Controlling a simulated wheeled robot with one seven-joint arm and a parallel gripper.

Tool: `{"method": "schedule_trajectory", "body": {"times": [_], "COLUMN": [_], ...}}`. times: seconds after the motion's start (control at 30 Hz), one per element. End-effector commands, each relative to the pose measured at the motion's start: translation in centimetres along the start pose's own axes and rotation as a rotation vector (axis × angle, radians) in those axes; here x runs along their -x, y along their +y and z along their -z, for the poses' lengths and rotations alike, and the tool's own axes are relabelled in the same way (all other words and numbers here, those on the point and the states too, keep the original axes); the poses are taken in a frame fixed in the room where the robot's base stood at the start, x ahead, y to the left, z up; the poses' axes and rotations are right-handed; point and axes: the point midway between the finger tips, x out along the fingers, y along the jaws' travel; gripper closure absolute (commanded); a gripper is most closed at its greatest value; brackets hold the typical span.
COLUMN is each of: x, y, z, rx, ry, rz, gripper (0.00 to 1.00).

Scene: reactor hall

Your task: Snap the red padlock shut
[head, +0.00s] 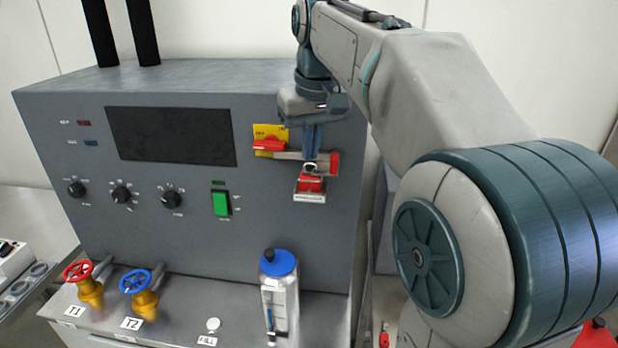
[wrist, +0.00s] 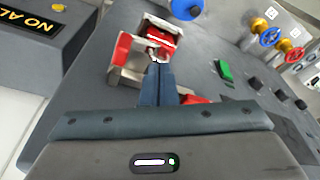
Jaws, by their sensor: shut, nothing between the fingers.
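The red padlock (head: 311,184) sits low on the right front of the grey cabinet, below a grey hasp bar (head: 290,155) and above a small white label. It also shows in the wrist view (wrist: 156,40), at the top middle. My gripper (head: 312,156) points down with its fingers together, its tips at the padlock's shackle. In the wrist view my gripper (wrist: 157,66) is shut and empty, with its tips at the shackle or very close to it. I cannot tell whether they touch, or whether the shackle is fully seated.
A red handle (head: 270,145) on a yellow plate lies just left of my gripper. The cabinet (head: 270,225) carries knobs and a green switch (head: 221,202). Below stand a blue-capped bottle (head: 280,290), a red valve (head: 78,271) and a blue valve (head: 136,281).

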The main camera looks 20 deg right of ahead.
Motion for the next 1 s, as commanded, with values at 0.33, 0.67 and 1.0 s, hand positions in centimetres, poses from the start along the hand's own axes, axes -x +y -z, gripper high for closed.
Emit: {"method": "schedule_trajectory", "body": {"times": [0.33,0.67,1.0], "x": [3.0,5.2,5.7], "y": [0.0,0.0,0.0], "z": [0.6,1.1,1.1], "rx": [0.001,0.001,0.000], "ry": [0.000,0.001,0.000], "rz": [0.000,0.000,0.000], "gripper": [1.00,1.00,1.00]}}
